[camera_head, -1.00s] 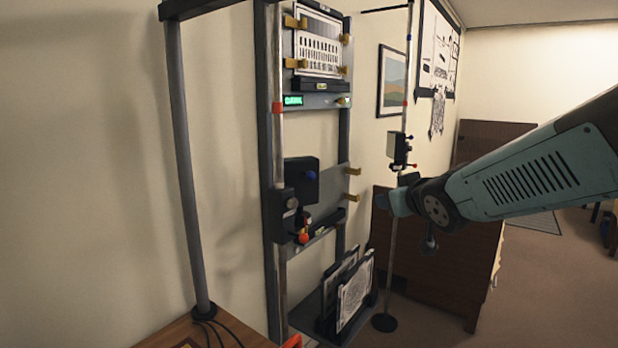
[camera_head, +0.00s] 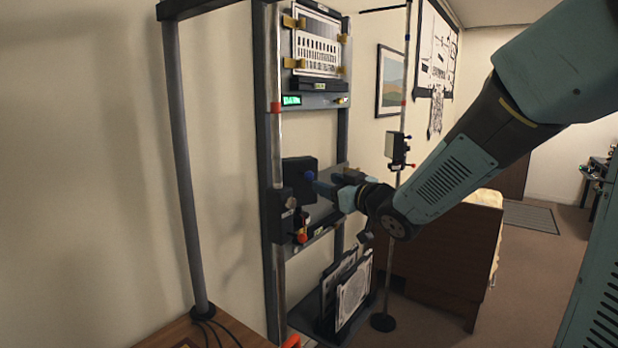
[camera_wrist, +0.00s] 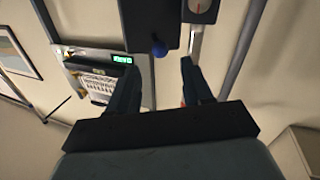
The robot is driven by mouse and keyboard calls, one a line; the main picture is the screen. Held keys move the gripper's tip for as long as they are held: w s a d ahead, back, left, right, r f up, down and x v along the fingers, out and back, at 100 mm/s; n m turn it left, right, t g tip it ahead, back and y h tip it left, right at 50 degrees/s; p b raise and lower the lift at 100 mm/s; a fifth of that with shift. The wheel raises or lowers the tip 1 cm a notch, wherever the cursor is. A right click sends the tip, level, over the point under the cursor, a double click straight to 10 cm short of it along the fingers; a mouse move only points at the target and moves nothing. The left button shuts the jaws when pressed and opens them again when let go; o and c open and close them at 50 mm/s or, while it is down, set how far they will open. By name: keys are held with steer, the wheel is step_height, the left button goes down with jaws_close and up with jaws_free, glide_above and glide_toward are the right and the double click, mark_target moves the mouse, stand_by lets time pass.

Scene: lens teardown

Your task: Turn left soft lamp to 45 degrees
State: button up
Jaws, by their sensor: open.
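The left soft lamp is a dark box head (camera_head: 297,168) on a vertical metal pole, left of centre in the head view. A blue knob (camera_head: 309,175) is on its face, a round dial (camera_head: 291,203) is beside it, and a red knob (camera_head: 302,238) is below. My gripper (camera_head: 320,187) is open, close to the lamp's right side by the blue knob. In the wrist view, which looks upside down, the lamp head (camera_wrist: 148,18), blue knob (camera_wrist: 158,48) and dial (camera_wrist: 199,7) lie ahead of my spread fingers (camera_wrist: 157,82). I cannot tell if anything touches.
A panel with a slotted plate (camera_head: 318,52) and green display (camera_head: 291,100) stands above the lamp. Framed plates (camera_head: 352,295) lean on the shelf below. A second pole with a pale lamp (camera_head: 392,145) stands right. A grey post (camera_head: 184,170) is left.

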mark_target(312, 177)
steer(key=x, duration=0.8)
steer(key=shift+w+a, duration=0.25)
steer(key=shift+c, duration=0.4)
jaws_close()
